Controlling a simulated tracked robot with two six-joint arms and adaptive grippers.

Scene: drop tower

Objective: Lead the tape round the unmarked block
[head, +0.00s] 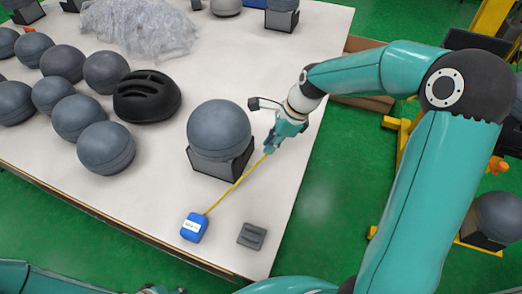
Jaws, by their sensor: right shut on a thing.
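A yellow tape (236,185) runs straight from a blue block with a white label (194,227) up and right to my right gripper (269,148). That gripper is shut on the tape's far end, just right of a grey ball (219,130) on a dark stand (221,166). The tape passes in front of the stand's near right side; I cannot tell whether it touches. A small grey block without a label (252,236) lies right of the blue block, apart from the tape. Only a cut-off bit of my left gripper shows at the bottom edge; its fingers are hidden.
Several grey balls (106,148) and a black vented helmet-like shell (147,96) fill the table's left side. Crumpled clear wrap (140,25) lies at the back. The white table top (285,190) is bare near its right edge. Green floor surrounds it.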

